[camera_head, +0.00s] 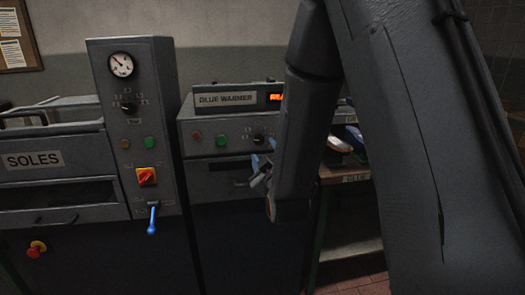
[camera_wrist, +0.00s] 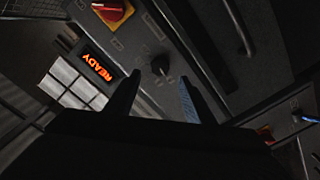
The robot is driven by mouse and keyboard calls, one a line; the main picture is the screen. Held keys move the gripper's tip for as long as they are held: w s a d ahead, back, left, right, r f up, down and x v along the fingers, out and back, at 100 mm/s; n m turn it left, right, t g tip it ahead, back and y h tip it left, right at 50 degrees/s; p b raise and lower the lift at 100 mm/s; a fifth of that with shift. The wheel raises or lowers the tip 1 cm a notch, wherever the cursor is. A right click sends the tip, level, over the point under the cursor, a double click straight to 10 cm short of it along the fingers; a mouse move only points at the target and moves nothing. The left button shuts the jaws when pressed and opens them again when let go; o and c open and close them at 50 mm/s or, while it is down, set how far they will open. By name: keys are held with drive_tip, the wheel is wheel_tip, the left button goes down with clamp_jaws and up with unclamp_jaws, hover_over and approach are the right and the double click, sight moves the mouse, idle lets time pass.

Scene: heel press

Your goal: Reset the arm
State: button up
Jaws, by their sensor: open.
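My gripper (camera_head: 262,171) hangs at the lower end of my arm, in front of the box labelled as a warmer (camera_head: 222,100). Its fingers point left and slightly up in the head view. In the wrist view my gripper (camera_wrist: 158,88) shows two dark fingers spread apart with nothing between them. A dark knob (camera_wrist: 162,66) on a grey panel shows beyond the fingertips. My arm comes down from the top and hides much of the right half of the head view.
A grey control column (camera_head: 150,105) carries a gauge (camera_head: 121,65), a red-yellow switch (camera_head: 147,176) and a blue-handled lever (camera_head: 152,219). The SOLES unit (camera_head: 50,180) stands left with a red knob (camera_head: 35,249). A lit READY display (camera_wrist: 97,68) shows in the wrist view. Shoes (camera_head: 345,140) lie behind my arm.

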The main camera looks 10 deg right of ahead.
drive_tip(key=shift+s, duration=0.3)
drive_tip(key=s+d+f+m+g, duration=0.3)
drive_tip(key=s+f+m+g, duration=0.1)
drive_tip(key=s+f+g, duration=0.6)
drive_tip(key=s+d+f+m+g, duration=0.2)
drive_tip(key=s+m+g, duration=0.2)
drive_tip(key=s, duration=1.4)
drive_tip(key=g, duration=0.3)
drive_tip(key=shift+s+d, duration=0.2)
drive_tip(key=shift+s, duration=0.1)
